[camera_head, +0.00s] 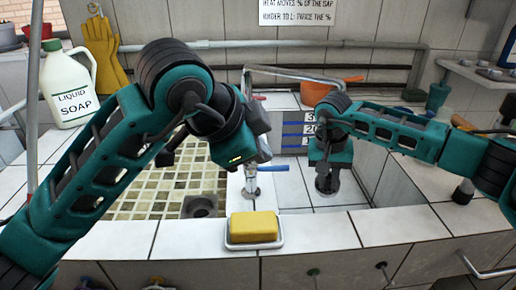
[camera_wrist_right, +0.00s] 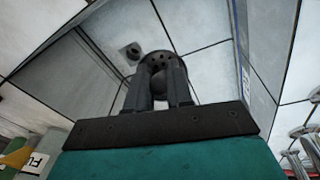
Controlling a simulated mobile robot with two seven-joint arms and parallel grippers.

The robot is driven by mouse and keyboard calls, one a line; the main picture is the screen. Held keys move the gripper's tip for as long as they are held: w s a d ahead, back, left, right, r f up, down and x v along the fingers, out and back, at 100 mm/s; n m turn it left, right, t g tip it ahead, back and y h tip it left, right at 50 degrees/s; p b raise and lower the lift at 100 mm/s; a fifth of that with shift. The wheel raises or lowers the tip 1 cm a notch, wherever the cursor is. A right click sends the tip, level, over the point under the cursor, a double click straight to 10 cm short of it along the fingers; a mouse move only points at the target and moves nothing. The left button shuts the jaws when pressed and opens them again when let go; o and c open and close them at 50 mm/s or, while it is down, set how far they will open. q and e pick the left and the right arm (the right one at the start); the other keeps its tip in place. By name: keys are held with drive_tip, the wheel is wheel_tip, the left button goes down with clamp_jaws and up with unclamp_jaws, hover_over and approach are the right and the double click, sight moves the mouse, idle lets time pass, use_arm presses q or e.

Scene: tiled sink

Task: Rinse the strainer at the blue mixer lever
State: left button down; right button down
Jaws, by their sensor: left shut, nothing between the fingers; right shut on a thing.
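My right gripper (camera_head: 325,163) points down into the right-hand basin. It is shut on the strainer, a dark, round, perforated piece (camera_wrist_right: 163,65) between its fingers in the right wrist view. The blue mixer lever (camera_head: 270,168) sticks out to the right at the middle divider, left of my right gripper. My left gripper (camera_head: 240,145) is close above and left of the lever. Its fingers are mostly hidden by its own wrist, and I cannot tell whether they touch the lever.
A yellow sponge (camera_head: 253,227) lies in a dish on the front ledge. A chrome spout pipe (camera_head: 295,75) runs above the divider. The left basin has a mosaic floor (camera_head: 165,190). A soap jug (camera_head: 67,85) stands at left, an orange pot (camera_head: 315,92) behind. A drain hole (camera_wrist_right: 131,50) shows below.

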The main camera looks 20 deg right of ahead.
drive_tip(key=s+a+r+p, duration=0.3)
drive_tip(key=p, duration=0.1)
drive_tip(key=shift+s+r, duration=0.35)
drive_tip(key=shift+r, duration=0.05)
idle(1.0)
